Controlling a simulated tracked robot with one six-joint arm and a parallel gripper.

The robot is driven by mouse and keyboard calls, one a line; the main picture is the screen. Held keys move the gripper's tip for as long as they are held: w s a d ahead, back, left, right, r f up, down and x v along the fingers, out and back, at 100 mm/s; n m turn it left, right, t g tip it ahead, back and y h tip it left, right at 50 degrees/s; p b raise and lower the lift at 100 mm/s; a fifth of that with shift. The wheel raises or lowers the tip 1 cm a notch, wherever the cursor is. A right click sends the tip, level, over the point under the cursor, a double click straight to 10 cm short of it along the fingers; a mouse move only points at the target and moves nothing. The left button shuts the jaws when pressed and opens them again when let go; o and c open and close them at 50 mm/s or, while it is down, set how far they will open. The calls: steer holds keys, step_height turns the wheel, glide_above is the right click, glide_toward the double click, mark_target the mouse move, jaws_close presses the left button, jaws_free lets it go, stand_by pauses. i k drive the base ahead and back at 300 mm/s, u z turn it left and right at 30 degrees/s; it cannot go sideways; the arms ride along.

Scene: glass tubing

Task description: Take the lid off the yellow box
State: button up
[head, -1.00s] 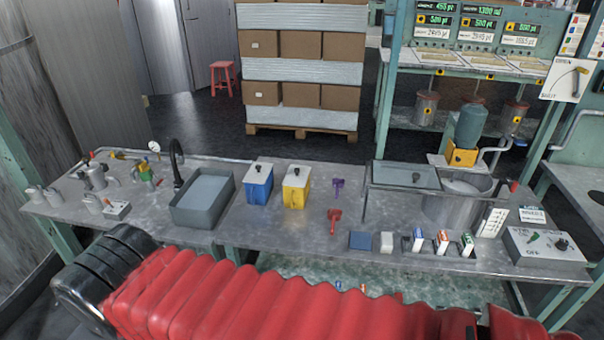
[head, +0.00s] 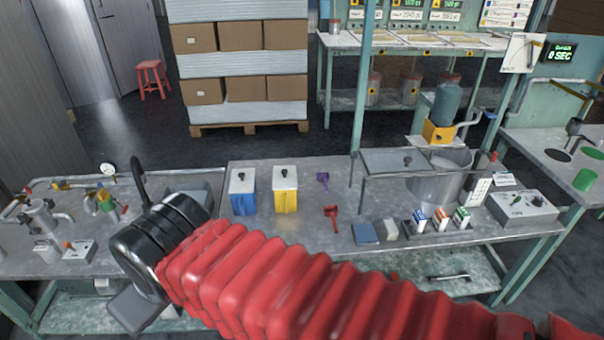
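The yellow box (head: 286,201) stands upright on the metal workbench. Its pale lid (head: 285,178) with a dark knob sits on top. A blue box (head: 243,204) with a similar pale lid and dark knob stands just left of it. My red bellows-covered arm crosses the front of the view and ends in a black wrist left of the boxes, partly over the sink. Part of my gripper (head: 137,308) shows as a grey piece below the wrist, in front of the bench. Its fingertips cannot be made out. The wrist is apart from both boxes.
The sink (head: 205,186) with a black tap lies left of the boxes. Purple (head: 323,179) and red (head: 331,213) scoops lie to their right. Further right are small cartons (head: 440,217), a metal pot (head: 437,185) and a control box (head: 522,207). Bench between the boxes and scoops is clear.

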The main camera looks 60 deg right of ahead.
mark_target(284, 176)
steer(key=z, duration=0.7)
steer(key=i, duration=0.9)
steer(key=z, duration=0.6)
